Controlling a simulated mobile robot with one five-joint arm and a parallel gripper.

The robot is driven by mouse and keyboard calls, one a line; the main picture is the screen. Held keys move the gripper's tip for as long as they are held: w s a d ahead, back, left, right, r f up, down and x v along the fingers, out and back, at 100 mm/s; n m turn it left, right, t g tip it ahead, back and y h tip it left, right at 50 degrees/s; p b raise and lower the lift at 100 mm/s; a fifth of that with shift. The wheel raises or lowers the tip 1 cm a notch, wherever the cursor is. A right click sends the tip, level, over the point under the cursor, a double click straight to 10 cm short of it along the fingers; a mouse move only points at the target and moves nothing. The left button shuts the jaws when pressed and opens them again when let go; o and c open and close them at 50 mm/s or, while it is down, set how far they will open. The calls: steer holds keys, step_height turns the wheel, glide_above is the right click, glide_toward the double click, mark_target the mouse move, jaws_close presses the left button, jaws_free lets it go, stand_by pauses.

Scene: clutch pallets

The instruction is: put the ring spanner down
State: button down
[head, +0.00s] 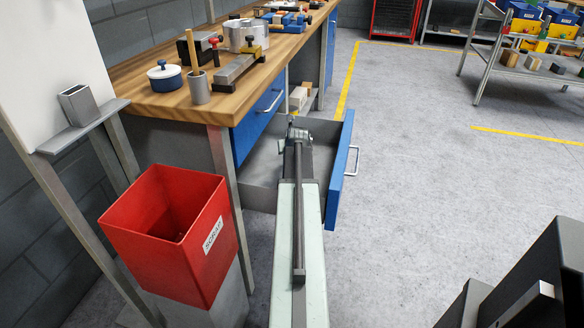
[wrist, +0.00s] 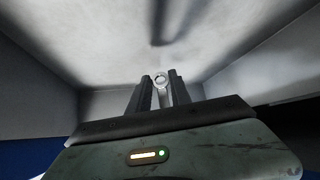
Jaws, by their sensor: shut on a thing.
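The ring spanner (wrist: 164,95) is between the two dark fingers of my gripper (wrist: 161,87) in the wrist view. Its round ring end points away from the gripper, toward the drawer floor. My gripper is shut on it. In the head view my gripper (head: 297,136) is at the open drawer (head: 338,178), mostly hidden by my own arm. The drawer's pale floor and side walls fill the wrist view around the fingers. I cannot tell whether the spanner touches the floor. A dark shadow lies on the floor beyond it.
The drawer is pulled out from the wooden workbench (head: 160,103). A red scrap bin (head: 165,250) stands to the left of my arm. A wooden-handled tool stands in a grey cup (head: 199,90) on the bench. The floor right of the drawer is clear.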

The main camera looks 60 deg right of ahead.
step_height(320, 180, down, 4)
steer(key=b, duration=0.3)
steer(key=shift+b, duration=0.35)
steer(key=shift+r, duration=0.2)
steer(key=c, duration=1.6)
jaws_free()
steer(key=shift+f, duration=0.25)
steer(key=o, duration=0.4)
steer(key=shift+r, duration=0.1)
steer(key=shift+o, duration=0.2)
